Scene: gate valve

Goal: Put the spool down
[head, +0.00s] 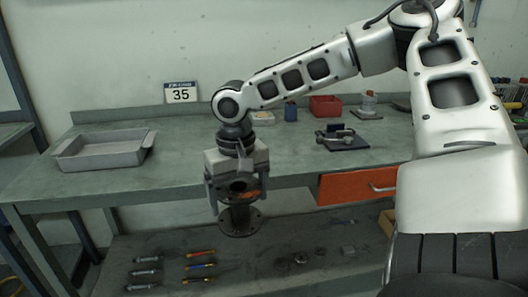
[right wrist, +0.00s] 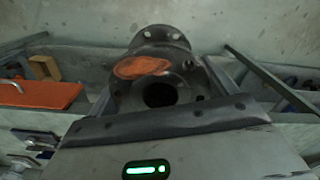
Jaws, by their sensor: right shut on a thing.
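The spool (head: 240,219) is a dark grey flanged pipe piece with an orange patch on its side. My right gripper (head: 236,194) is shut on it, with the fingers on either side of its upper part. The spool hangs roughly upright in front of the bench's front edge, its lower flange showing below the fingers. In the right wrist view the spool (right wrist: 165,88) shows its round bore, bolt holes and orange patch. Whether its lower flange touches anything, I cannot tell. My left gripper is not in view.
The green bench (head: 180,174) carries a grey tray (head: 103,158) at left and a dark fixture (head: 342,138) at right. An orange drawer (head: 352,186) sits under its right part. Several tools lie on the dark lower surface (head: 240,270). The bench top between tray and arm is clear.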

